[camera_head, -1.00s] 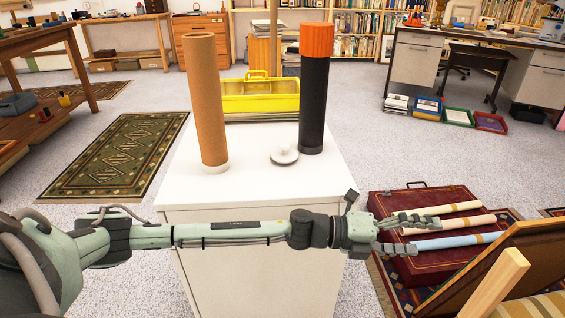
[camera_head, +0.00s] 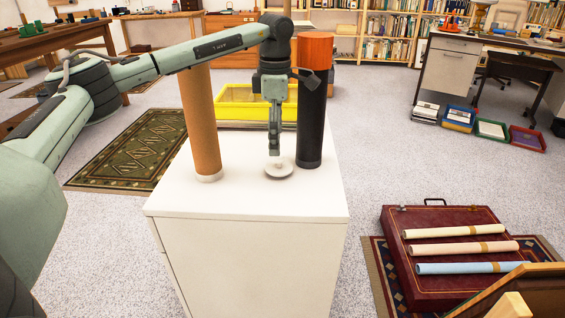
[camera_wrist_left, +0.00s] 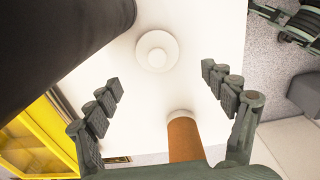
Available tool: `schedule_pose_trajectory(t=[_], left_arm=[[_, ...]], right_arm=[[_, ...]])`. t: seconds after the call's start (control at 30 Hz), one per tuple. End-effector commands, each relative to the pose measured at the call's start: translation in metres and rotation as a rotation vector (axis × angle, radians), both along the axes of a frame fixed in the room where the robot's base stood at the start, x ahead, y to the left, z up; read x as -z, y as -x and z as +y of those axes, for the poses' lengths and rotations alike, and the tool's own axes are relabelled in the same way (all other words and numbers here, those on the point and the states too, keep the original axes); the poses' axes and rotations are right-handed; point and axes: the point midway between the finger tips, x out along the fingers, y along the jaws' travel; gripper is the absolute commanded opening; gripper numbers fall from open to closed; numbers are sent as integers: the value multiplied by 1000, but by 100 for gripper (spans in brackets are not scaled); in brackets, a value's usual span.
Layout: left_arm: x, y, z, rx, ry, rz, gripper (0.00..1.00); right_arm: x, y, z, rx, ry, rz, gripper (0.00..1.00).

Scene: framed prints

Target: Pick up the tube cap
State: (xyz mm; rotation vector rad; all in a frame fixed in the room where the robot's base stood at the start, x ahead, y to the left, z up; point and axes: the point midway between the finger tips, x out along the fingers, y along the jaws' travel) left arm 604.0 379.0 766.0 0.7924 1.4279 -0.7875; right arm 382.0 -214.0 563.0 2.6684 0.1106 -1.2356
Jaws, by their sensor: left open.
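The tube cap (camera_head: 279,170) is a white disc with a raised round knob, lying on the white cabinet top (camera_head: 240,198) between two upright tubes. My left gripper (camera_head: 274,150) points down just above the cap in the head view. In the left wrist view the gripper (camera_wrist_left: 162,88) is open and empty, its fingers wide apart, and the cap (camera_wrist_left: 157,51) lies beyond the fingertips, roughly centred between them. The brown cardboard tube (camera_head: 202,120) stands left of the cap. The black tube with an orange top (camera_head: 312,100) stands close on its right. My right gripper is not in view.
A dark red case (camera_head: 440,285) with several rolled prints is on the floor to the right. The front of the cabinet top is clear.

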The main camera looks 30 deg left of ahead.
Motion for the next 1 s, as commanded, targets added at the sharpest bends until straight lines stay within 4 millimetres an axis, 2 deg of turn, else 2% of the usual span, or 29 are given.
schedule_pose_trajectory(t=[0.4,0.7,1.0], left_arm=[[56,-6,-4,1,3,-1,82],[61,-6,-4,2,5,-3,82],[61,-6,-5,2,5,-3,46]], right_arm=[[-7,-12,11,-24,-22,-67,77],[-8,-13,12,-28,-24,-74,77],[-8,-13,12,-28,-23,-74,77]])
